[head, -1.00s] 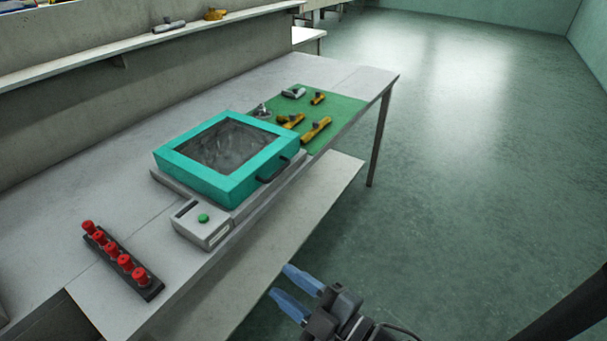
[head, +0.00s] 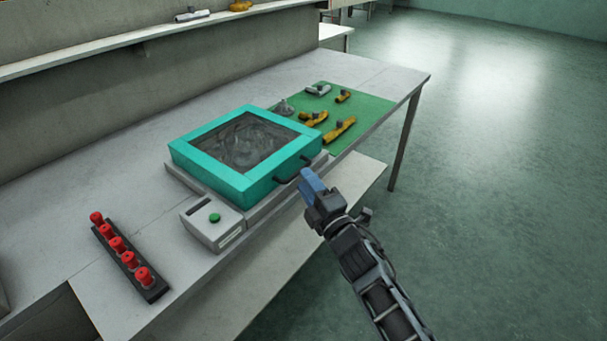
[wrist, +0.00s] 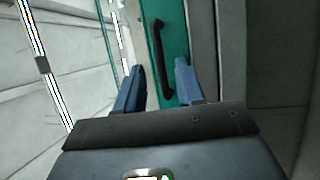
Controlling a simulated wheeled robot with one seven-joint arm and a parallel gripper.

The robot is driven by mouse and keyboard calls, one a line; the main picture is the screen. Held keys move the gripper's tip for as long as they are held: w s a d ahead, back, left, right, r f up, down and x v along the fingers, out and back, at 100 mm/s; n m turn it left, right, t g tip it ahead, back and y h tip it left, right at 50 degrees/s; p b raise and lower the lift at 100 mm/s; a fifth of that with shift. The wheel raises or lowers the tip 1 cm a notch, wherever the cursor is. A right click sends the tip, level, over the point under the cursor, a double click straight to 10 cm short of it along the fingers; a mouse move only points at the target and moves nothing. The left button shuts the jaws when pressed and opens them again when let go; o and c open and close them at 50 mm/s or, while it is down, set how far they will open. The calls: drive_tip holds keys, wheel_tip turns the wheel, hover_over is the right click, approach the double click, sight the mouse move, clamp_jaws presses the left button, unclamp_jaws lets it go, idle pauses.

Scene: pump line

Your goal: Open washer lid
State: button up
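The washer (head: 222,223) is a grey box on the bench with a teal-framed lid (head: 258,190) and a dark window. The lid lies closed. A black handle (wrist: 162,58) is on the lid's front face; my gripper partly hides it in the head view. My gripper (head: 309,181) is at the front edge of the lid, by the handle. In the wrist view its two blue fingers (wrist: 160,80) are apart, with the handle between or just beyond their tips. I cannot tell whether either finger touches it.
A black rack with red-topped pieces (head: 128,257) stands left on the bench (head: 85,255). A green mat (head: 372,110) with several yellow and grey fittings lies behind the washer. A shelf (head: 110,50) runs along the wall. The floor at right is clear.

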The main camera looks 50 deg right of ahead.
drive_tip(key=x, duration=0.3)
clamp_jaws()
idle(0.5)
idle(0.3)
